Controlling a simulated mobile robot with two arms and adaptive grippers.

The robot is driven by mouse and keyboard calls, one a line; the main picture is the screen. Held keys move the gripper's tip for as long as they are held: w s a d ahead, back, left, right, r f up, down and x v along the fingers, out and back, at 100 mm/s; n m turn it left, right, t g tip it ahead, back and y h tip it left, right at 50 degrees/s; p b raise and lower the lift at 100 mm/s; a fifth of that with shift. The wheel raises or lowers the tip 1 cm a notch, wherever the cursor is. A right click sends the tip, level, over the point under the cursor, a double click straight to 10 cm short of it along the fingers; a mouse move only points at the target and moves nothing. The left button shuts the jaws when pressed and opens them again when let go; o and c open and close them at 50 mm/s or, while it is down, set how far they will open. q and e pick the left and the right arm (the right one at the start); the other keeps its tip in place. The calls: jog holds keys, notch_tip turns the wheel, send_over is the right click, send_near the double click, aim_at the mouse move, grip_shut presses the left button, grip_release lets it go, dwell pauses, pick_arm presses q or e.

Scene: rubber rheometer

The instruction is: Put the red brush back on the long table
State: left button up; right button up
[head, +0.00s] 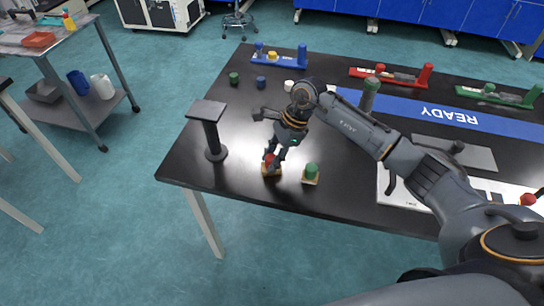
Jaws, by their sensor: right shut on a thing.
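My right gripper (272,157) reaches down over the front part of the long black table (240,125). It is shut on the red brush (271,170), which has a red knob on a pale wooden base. The brush is upright, at or just above the table top near the front edge; I cannot tell whether its base touches. The gripper fingers hide part of the red knob. My left gripper is not in view.
A similar green-knobbed brush (311,173) stands just right of the red one. A black stand (211,130) is to the left. Blue (280,60), red (392,76) and green (498,95) fixtures line the back. A blue READY strip (440,113) lies at right.

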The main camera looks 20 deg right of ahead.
jog(key=shift+f, duration=0.1)
jog(key=o, duration=1)
jog(key=shift+r, duration=0.3)
jog(key=b+v, duration=0.2)
jog(key=v, duration=0.9)
jog(key=shift+d+r+b, duration=0.2)
jog(key=shift+r+b, duration=0.1)
jog(key=shift+r, duration=0.05)
